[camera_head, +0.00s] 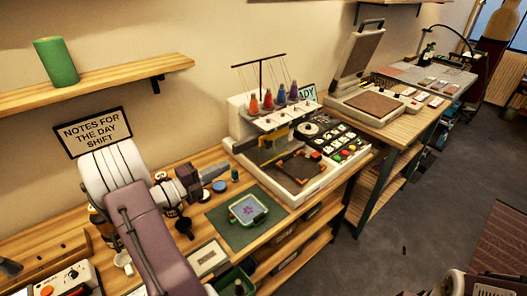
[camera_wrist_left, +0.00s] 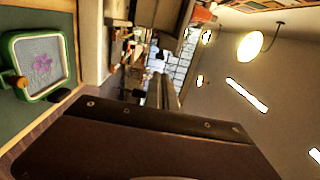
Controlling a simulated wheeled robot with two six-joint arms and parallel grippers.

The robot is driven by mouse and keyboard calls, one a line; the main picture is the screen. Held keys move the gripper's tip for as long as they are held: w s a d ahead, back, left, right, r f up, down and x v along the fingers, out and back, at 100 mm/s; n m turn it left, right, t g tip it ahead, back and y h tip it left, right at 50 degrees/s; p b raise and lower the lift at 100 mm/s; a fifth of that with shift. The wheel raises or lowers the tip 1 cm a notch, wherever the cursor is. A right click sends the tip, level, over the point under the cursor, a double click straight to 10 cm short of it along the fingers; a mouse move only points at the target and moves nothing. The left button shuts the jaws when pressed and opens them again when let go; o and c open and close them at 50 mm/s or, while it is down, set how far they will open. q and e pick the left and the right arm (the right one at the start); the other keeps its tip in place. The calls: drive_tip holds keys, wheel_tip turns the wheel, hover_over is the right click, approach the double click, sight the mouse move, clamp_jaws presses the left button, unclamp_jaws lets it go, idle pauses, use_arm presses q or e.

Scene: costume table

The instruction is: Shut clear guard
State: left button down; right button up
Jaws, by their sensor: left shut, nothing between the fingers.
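The embroidery machine (camera_head: 292,150) stands on the wooden bench, with several coloured thread cones on top. Its clear guard (camera_head: 272,148), a see-through panel with yellow edging, is at the needle area on the machine's left front. I cannot tell its exact angle. My left gripper (camera_head: 217,171) is shut and empty, left of the machine and apart from the guard, above the bench. The guard cannot be made out in the left wrist view.
A green-framed hoop (camera_head: 248,209) with a purple motif lies on a green mat (camera_head: 223,220) in front of the machine; the hoop also shows in the left wrist view (camera_wrist_left: 40,62). A heat press (camera_head: 360,65) stands on the bench to the right. Small pots lie below my left gripper.

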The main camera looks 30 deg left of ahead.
sight(268, 145)
use_arm(q)
drive_tip(key=x, duration=1.4)
drive_tip(key=shift+d, duration=0.2)
drive_tip(key=shift+r, duration=0.15)
drive_tip(key=p+x, duration=0.1)
drive_tip(key=x, duration=0.2)
drive_tip(key=shift+w+d+r, duration=0.1)
drive_tip(key=shift+w+d, duration=0.05)
drive_tip(key=shift+w+d+f, duration=0.1)
drive_tip(key=shift+w+f, duration=0.1)
drive_tip(key=shift+w, duration=0.15)
drive_tip(key=shift+s+r, duration=0.1)
